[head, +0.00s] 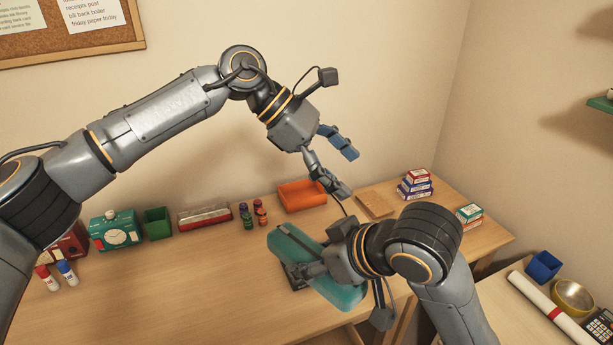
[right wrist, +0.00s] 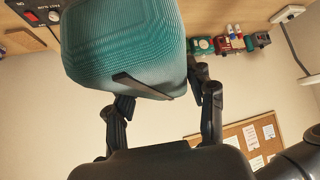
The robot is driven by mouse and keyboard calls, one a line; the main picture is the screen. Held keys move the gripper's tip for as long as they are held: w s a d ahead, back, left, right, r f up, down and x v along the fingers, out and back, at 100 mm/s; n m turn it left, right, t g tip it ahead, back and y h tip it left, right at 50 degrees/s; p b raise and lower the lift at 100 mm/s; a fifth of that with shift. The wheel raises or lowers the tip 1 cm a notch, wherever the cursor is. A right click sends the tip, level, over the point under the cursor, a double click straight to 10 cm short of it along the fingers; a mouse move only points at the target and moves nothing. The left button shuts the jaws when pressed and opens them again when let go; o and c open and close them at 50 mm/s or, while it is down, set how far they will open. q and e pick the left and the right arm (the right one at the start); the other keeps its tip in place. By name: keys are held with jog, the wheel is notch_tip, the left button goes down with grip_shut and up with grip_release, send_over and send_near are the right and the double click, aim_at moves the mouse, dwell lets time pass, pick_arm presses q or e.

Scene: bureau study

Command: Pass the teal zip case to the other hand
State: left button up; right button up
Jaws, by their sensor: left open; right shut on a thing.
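The teal zip case (head: 290,243) is in the middle of the head view, above the desk. My right gripper (head: 305,270) is shut on it and partly hides it. In the right wrist view the teal case (right wrist: 125,45) fills the upper middle, between the dark fingers of my right gripper (right wrist: 165,105). My left gripper (head: 340,165) is open and empty. It shows above and to the right of the case in the head view, apart from it, with its fingers spread.
The wooden desk (head: 190,290) has a clear front left.

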pick_arm(q)
jog(key=s+a+r+m+y, duration=0.1)
jog(key=s+a+m+y, duration=0.1)
jog(key=s+m+y, duration=0.25)
jog(key=r+m+t+y, duration=0.1)
jog(key=m+t+y, duration=0.1)
jog(key=y, duration=0.3)
send_over(306, 243)
jog(key=shift+n, duration=0.25)
notch_tip(306, 243, down, 11)
jog(key=shift+f, duration=0.15)
jog(key=c, duration=1)
jog(key=o, duration=1)
